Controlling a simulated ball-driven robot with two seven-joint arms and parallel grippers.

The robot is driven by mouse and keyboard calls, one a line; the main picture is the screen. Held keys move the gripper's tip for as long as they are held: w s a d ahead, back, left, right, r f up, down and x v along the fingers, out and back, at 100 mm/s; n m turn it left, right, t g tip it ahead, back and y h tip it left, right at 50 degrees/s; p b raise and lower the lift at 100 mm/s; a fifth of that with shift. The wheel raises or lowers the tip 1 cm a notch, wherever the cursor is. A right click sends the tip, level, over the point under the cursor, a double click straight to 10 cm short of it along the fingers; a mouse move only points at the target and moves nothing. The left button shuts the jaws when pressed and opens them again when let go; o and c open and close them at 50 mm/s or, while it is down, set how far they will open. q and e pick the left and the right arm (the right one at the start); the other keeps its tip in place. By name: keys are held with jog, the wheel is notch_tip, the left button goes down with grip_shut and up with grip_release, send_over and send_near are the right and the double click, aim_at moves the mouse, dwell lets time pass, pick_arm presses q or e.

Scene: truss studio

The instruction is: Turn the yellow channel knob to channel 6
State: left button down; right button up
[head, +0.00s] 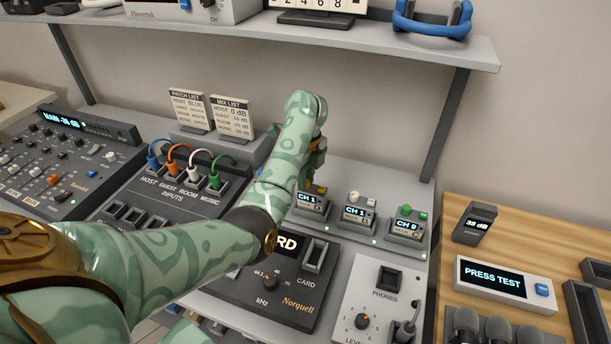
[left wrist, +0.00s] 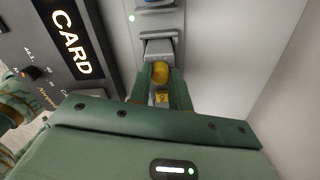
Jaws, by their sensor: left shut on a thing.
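The yellow channel knob (left wrist: 160,73) sits between the two fingers of my left gripper (left wrist: 160,88) in the left wrist view, and the gripper is shut on it. In the head view my left gripper (head: 314,183) reaches down over the leftmost channel unit (head: 311,206), whose display reads CH 1. The knob is mostly hidden by the gripper there. My right gripper is not in view.
To the right stand a unit with a white knob (head: 354,213), reading CH 1, and one with a green knob (head: 405,223), reading CH 8. A CARD recorder (head: 288,283) lies in front. A shelf (head: 400,46) hangs above.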

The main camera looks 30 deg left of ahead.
pick_arm(q)
jog(key=m+p, duration=0.2)
jog(key=m, duration=0.4)
jog(key=shift+r+p, duration=0.15)
jog(key=shift+p, duration=0.15)
jog(key=m+p, duration=0.2)
jog(key=m, duration=0.3)
jog(key=shift+m, duration=0.3)
jog(key=m+p, duration=0.3)
jog(key=m, duration=0.3)
jog(key=m+p, duration=0.2)
jog(key=m, duration=0.3)
jog(key=shift+m, duration=0.4)
jog(key=c, duration=1.3)
grip_release()
